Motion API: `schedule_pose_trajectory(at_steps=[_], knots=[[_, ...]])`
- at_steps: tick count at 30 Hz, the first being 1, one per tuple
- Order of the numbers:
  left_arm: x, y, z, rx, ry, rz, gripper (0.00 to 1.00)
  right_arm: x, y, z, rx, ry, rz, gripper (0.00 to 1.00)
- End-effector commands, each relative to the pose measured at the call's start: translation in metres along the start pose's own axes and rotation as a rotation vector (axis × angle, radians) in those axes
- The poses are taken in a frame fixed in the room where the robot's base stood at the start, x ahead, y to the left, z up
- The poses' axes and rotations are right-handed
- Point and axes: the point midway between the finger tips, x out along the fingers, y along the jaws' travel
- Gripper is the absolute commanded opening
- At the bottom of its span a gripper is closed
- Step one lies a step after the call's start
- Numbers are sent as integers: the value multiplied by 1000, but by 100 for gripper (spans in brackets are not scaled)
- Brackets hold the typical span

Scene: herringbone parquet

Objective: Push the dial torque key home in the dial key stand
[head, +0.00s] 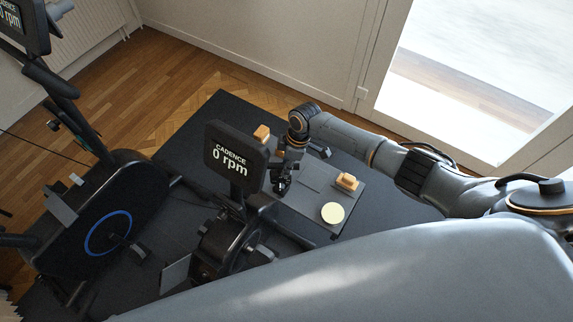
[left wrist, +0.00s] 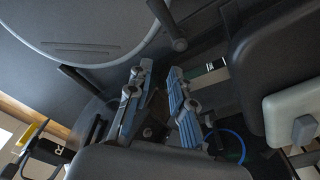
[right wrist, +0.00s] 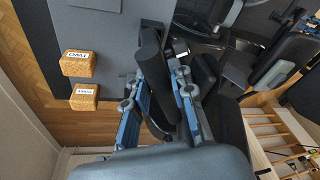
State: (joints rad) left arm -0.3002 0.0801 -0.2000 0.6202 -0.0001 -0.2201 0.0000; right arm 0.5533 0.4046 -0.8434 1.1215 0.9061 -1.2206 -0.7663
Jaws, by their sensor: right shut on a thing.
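My right gripper (head: 282,184) is low over the grey bench top (head: 310,207), just right of the cadence display in the head view. In the right wrist view its fingers (right wrist: 157,92) are shut on a dark cylindrical handle, which looks like the dial torque key (right wrist: 151,62). Its far end is hard to make out. No seat around the key is visible, so I cannot tell how deep it sits or which thing is the dial key stand. My left gripper (left wrist: 155,88) shows only in its wrist view, fingers apart, with nothing clearly held.
Two labelled cork-coloured blocks (right wrist: 78,63) (right wrist: 85,97) show in the right wrist view. In the head view, an orange block (head: 347,182) and a pale yellow disc (head: 332,213) are on the bench's right. The cadence display (head: 236,157) and exercise bike (head: 100,215) crowd the left.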

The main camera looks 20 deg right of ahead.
Motion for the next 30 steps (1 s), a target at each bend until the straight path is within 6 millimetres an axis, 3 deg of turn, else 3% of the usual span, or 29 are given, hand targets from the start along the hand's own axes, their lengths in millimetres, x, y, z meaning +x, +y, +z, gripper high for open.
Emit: schedule_pose_trajectory(at_steps=[17,18,21,30], knots=[[13,1,1,0,0,0,22,15,2,3,1,1,0,0],[12,1,1,0,0,1,22,13,2,2,0,1,1,31],[12,1,1,0,0,1,22,13,2,2,0,1,0,50],[12,0,2,-1,-1,0,22,13,1,3,0,-1,0,50]])
